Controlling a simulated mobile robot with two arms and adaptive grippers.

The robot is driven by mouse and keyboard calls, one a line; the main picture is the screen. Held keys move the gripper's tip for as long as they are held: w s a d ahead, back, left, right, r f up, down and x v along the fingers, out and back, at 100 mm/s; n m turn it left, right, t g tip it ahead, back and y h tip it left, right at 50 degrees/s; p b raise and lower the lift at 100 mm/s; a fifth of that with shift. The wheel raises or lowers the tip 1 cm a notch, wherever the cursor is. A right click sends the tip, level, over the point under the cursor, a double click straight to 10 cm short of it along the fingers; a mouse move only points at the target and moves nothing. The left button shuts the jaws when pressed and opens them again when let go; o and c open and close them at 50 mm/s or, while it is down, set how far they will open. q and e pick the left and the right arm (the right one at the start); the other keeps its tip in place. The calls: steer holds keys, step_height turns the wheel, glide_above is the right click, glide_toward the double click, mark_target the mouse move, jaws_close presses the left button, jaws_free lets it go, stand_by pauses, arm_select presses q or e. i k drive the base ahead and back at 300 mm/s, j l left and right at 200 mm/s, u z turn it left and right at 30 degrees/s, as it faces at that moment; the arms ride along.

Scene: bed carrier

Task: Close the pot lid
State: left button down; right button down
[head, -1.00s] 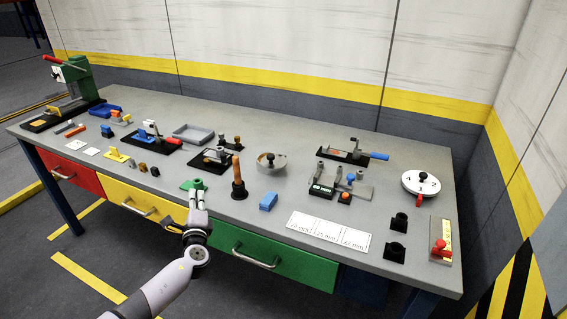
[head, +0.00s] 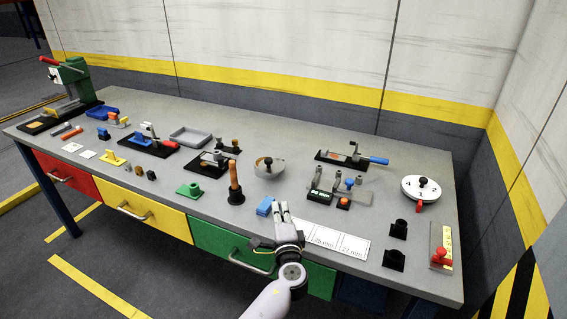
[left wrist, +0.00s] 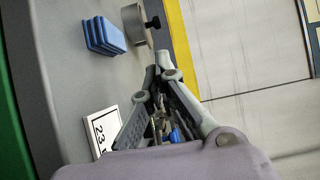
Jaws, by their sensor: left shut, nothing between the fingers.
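A round light-grey pot-like vessel (head: 268,169) stands in the middle of the bench; a dark knob shows at it. Its grey side and a black knob also show at the top of the left wrist view (left wrist: 133,26). A white round lid-like disc (head: 421,188) with a black knob lies at the right of the bench. I cannot tell which is the pot lid the task names. My left gripper (head: 281,206) is shut and empty, near the bench's front edge, in front of the vessel and just right of a blue ribbed block (head: 264,206). My right gripper is out of view.
A white label sheet (head: 325,236) lies right of the gripper. An upright brown-handled tool (head: 235,182) and a green block (head: 189,190) stand to the left. A grey fixture (head: 345,190) stands between vessel and disc. Black holders (head: 396,230) stand at the right front.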

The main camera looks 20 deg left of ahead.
mark_target(269, 165)
steer(key=i+j, duration=0.1)
steer(key=i, duration=0.2)
steer(key=i+j, duration=0.1)
steer(key=i, duration=0.15)
steer(key=i+j, duration=0.15)
steer(key=j, duration=0.15)
steer(key=i+j, duration=0.15)
steer(key=j, duration=0.2)
